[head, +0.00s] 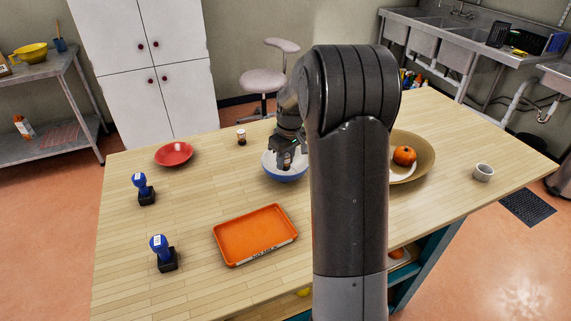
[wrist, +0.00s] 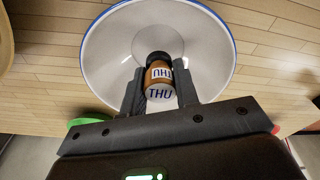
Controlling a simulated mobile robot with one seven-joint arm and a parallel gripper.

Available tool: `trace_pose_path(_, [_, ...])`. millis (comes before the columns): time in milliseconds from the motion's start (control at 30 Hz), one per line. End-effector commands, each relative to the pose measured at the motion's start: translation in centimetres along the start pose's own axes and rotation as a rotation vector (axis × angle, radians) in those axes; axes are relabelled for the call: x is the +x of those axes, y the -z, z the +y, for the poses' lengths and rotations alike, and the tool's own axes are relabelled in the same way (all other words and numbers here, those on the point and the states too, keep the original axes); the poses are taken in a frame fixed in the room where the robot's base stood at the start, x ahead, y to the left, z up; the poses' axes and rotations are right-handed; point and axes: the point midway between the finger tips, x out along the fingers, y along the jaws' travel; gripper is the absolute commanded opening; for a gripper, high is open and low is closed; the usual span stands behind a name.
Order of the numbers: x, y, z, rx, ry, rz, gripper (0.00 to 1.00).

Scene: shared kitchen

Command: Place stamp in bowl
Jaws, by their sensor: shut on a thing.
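A red bowl (head: 174,154) and another small bottle (head: 241,137) stand farther back. An orange tray (head: 255,235) lies in front of the blue-rimmed bowl. A large wooden bowl (head: 425,158) holds an orange fruit (head: 404,155).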

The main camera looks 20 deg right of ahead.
Motion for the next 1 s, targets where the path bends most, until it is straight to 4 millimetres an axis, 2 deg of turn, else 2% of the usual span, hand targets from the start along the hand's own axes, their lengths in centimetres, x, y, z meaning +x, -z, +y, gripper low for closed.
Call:
trace_pose_path(33, [0.9, -0.1, 0.0, 0.001, 0.002, -0.002, 0.04])
trace_pose_path(133, [1.9, -0.3, 0.0, 0.001, 0.001, -0.001, 0.04])
trace_pose_path(467, [2.2, -0.3, 0.0, 0.000, 0.001, -0.001, 0.04])
trace_pose_path(500, [2.3, -0.3, 0.0, 0.000, 0.000, 0.000, 0.29])
trace_pose_path(767, [2.2, -0.3, 0.0, 0.000, 0.000, 0.000, 0.50])
trace_pose_path(1000, [2.1, -0.3, 0.0, 0.000, 0.000, 0.000, 0.50])
